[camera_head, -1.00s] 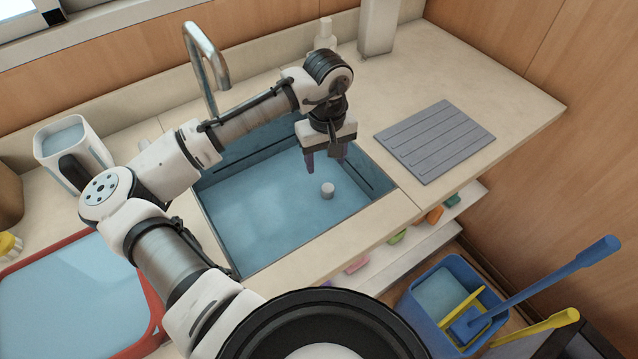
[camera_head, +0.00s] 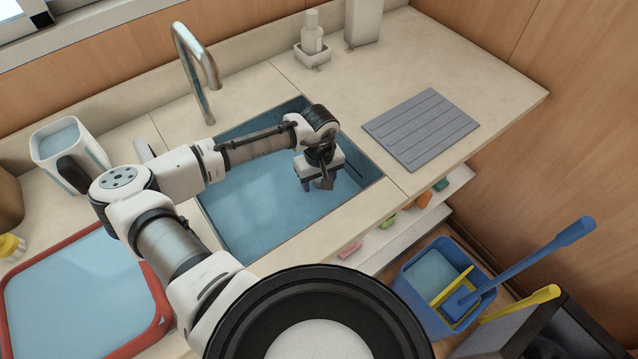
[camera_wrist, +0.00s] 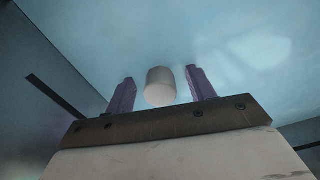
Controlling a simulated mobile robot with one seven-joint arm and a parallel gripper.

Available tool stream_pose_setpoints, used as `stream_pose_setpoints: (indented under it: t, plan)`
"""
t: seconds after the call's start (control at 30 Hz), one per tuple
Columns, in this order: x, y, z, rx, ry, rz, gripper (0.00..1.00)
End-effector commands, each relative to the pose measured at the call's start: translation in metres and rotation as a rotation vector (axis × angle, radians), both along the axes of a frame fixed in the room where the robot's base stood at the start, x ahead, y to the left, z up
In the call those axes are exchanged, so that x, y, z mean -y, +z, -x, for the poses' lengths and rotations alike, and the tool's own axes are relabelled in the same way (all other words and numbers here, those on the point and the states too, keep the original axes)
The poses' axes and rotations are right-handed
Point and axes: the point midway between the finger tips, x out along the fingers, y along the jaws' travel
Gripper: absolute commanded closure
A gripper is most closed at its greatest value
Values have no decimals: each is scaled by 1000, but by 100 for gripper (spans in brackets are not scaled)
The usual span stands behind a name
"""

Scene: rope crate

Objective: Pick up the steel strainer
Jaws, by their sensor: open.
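The steel strainer shows in the wrist view as a small pale grey cylinder (camera_wrist: 160,88) in the blue water of the sink (camera_head: 247,210). In the head view my gripper (camera_head: 318,186) hides it. My gripper is open, fingers pointing down inside the sink near its right side. In the wrist view the strainer appears between the two purple fingers, with a gap on each side. I cannot tell how far below the fingertips it lies.
A curved tap (camera_head: 193,70) rises behind the sink. A grey ridged mat (camera_head: 420,128) lies on the counter to the right. A soap bottle (camera_head: 312,38) stands at the back, a jug (camera_head: 85,145) and a red-rimmed tray (camera_head: 160,305) at left. Sink walls surround my gripper closely.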

Motion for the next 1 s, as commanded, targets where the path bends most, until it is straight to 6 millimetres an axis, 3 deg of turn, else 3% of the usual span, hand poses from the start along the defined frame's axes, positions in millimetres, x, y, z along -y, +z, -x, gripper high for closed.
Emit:
stream_pose_setpoints:
  t: [0.27,0.7,1.0]
  plan:
    - [0,-5,0,0,1,1,46]
    - [0,-5,0,0,0,1,100]
    - [0,-3,-1,0,0,1,100]
